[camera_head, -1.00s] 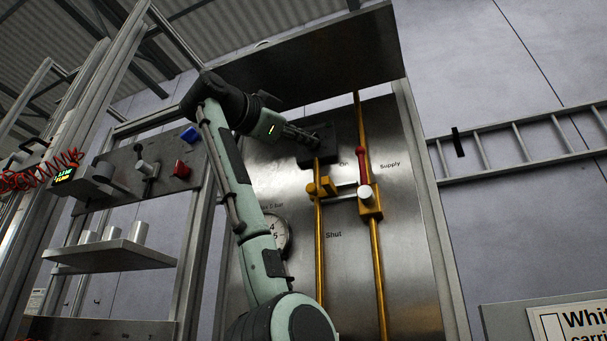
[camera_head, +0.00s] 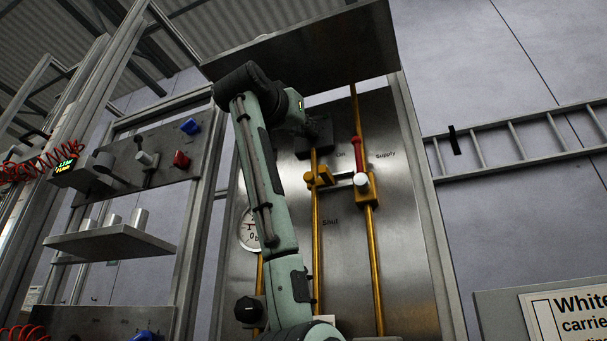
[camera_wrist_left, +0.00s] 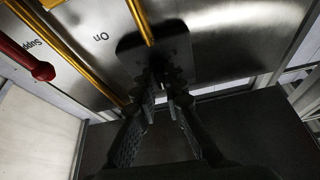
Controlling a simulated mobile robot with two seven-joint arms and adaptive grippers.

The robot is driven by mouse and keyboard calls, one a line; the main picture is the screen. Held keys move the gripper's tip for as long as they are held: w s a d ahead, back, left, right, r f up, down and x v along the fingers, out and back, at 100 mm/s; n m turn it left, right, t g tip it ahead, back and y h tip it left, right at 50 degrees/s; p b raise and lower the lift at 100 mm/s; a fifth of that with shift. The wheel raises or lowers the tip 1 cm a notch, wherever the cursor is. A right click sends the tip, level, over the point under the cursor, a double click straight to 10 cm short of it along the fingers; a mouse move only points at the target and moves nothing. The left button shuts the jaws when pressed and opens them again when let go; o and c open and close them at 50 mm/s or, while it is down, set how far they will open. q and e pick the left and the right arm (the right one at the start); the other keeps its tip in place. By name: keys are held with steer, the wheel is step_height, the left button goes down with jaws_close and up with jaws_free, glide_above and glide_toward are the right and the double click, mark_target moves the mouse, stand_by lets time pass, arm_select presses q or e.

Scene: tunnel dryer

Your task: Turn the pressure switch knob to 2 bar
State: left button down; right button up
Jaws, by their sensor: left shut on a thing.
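The pressure switch, a dark box (camera_head: 317,147), sits on the steel panel at the top of the left yellow pipe. In the left wrist view it is a dark rounded shape (camera_wrist_left: 158,42) between the fingertips and the pipe. My left gripper (camera_head: 309,128) is at the front of this box, partly hidden by its own wrist. In the left wrist view the gripper (camera_wrist_left: 166,74) has its fingertips close together against the box. It is shut on what appears to be the knob, which the fingers and shadow hide. No bar scale is readable. My right gripper is not in view.
A red-handled valve (camera_head: 358,150) stands on the right yellow pipe, close right of the switch. A pressure gauge (camera_head: 249,232) is partly behind my arm. A metal canopy (camera_head: 310,62) overhangs the panel. A shelf with cylinders (camera_head: 110,246) stands left.

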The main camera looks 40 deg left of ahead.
arm_select(q)
steer(key=shift+w+d+r+n+g+y+p, duration=0.15)
steer(key=shift+n+g+y+p, duration=0.55)
steer(key=shift+n, duration=2.25)
steer(key=shift+s+d+r+n+g+y+p, duration=0.2)
steer(key=shift+n+g+y, duration=1.05)
steer(key=shift+n, duration=1.65)
steer(key=shift+w+d+f+n+g+y+p, duration=0.1)
steer(key=shift+w+d+n+g+y+p, duration=0.35)
steer(key=shift+n+y, duration=1.75)
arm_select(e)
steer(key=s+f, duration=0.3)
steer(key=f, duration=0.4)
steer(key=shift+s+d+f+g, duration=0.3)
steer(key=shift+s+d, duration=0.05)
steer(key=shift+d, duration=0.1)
arm_select(q)
steer(key=shift+s+a+n+h, duration=0.2)
steer(key=shift+s+n+h, duration=0.05)
steer(key=shift+n+h, duration=0.55)
steer(key=c, duration=1.6)
jaws_free()
steer(key=v, duration=1.2)
